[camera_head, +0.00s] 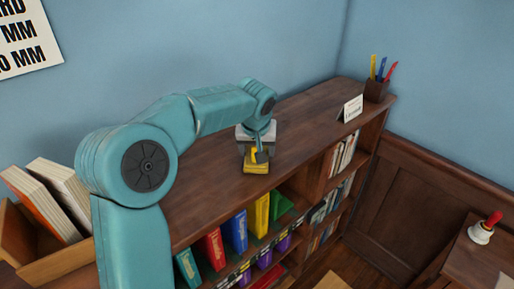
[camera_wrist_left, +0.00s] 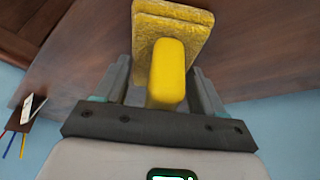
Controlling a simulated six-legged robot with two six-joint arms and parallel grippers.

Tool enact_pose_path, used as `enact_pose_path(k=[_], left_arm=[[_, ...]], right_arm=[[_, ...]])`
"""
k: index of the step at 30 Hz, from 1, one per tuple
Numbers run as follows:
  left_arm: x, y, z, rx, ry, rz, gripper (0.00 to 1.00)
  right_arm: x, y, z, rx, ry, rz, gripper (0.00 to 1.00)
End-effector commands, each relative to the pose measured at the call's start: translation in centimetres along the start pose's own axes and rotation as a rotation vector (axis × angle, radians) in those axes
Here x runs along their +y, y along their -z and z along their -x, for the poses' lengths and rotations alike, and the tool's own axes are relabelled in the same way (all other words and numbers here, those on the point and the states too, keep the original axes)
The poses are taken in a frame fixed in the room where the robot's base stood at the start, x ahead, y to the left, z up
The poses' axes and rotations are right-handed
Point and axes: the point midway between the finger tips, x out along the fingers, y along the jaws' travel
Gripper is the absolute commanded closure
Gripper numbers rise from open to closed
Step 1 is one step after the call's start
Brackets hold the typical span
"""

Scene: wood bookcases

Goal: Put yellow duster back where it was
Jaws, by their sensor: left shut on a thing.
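The yellow duster (camera_head: 256,168) is at the top of the wood bookcase (camera_head: 213,176), near its front edge. It has a yellow handle and a flat yellow pad, and the wrist view shows both the handle (camera_wrist_left: 167,70) and the pad (camera_wrist_left: 172,27). My left gripper (camera_head: 258,155) comes down over the duster from above. Its fingers (camera_wrist_left: 165,85) are on either side of the handle and shut on it. The pad is on or just above the bookcase top; I cannot tell which. My right gripper is not in view.
A pen holder (camera_head: 376,90) and a small white card (camera_head: 351,108) stand at the far right end of the top. A wooden box (camera_head: 62,262) with books is at the left. Coloured books (camera_head: 237,232) fill the shelves below.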

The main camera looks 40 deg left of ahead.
Motion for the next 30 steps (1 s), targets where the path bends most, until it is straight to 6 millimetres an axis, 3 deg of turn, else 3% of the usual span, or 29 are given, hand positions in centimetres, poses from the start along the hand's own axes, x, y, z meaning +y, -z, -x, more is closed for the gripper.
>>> enact_pose_path(k=[10,11,12,13,25,30], left_arm=[[0.0,-0.2,-0.4,0.001,-0.001,0.000,0.55],[0.0,-0.1,-0.3,0.001,-0.001,0.000,0.24],[0.0,-0.1,-0.3,0.001,-0.001,0.000,0.11],[0.0,-0.1,-0.3,0.001,-0.001,0.000,0.05],[0.1,0.1,0.6,0.004,-0.002,0.000,0.05],[0.1,0.1,4.2,0.007,-0.006,0.000,0.05]], right_arm=[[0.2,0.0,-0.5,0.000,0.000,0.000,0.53],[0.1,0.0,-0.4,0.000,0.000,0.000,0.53],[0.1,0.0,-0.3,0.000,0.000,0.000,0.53],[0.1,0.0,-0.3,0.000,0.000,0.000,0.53],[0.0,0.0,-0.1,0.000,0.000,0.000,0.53],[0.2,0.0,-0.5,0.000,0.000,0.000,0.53]])
